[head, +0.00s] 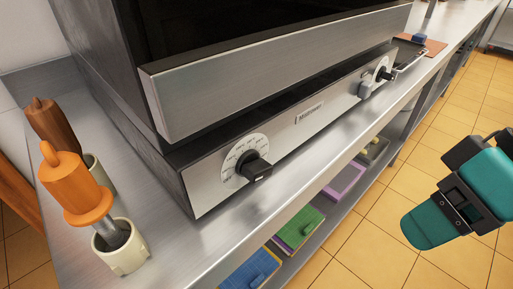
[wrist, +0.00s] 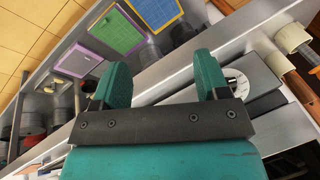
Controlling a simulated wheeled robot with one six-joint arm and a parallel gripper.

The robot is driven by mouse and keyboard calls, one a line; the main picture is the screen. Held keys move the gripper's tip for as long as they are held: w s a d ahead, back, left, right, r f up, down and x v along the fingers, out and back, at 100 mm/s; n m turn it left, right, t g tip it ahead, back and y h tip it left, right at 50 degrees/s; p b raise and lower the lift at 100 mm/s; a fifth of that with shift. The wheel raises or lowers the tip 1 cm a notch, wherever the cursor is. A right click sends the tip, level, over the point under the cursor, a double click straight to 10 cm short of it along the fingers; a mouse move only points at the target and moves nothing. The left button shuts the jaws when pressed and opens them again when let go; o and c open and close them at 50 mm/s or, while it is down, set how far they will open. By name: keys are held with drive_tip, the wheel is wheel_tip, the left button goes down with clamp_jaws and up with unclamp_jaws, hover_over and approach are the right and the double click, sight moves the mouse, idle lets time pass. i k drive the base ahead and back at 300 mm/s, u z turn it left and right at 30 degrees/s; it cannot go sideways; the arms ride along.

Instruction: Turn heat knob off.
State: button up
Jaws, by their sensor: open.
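The grill's front panel (head: 310,112) carries two dark knobs. The near knob (head: 255,169) has a large white dial with markings around it. The far knob (head: 384,74) sits by a smaller white dial near the panel's right end. I cannot tell from the labels which one sets the heat. My teal gripper (head: 428,226) is at the right, out over the floor and apart from both knobs. In the wrist view my gripper (wrist: 160,76) is open and empty, its two fingers spread. A white dial (wrist: 238,82) shows beside the right finger, partly hidden.
A steel counter (head: 305,181) runs under the grill. Orange-handled (head: 72,185) and brown-handled (head: 50,122) tools stand in cream holders at the left. Blue (head: 248,271), green (head: 298,228) and purple (head: 344,181) boards lie on the shelf below. The tiled floor at right is clear.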

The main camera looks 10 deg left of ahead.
sight(250, 165)
drive_tip(key=u, duration=2)
drive_tip(key=k, duration=0.7)
drive_tip(key=z, duration=1.25)
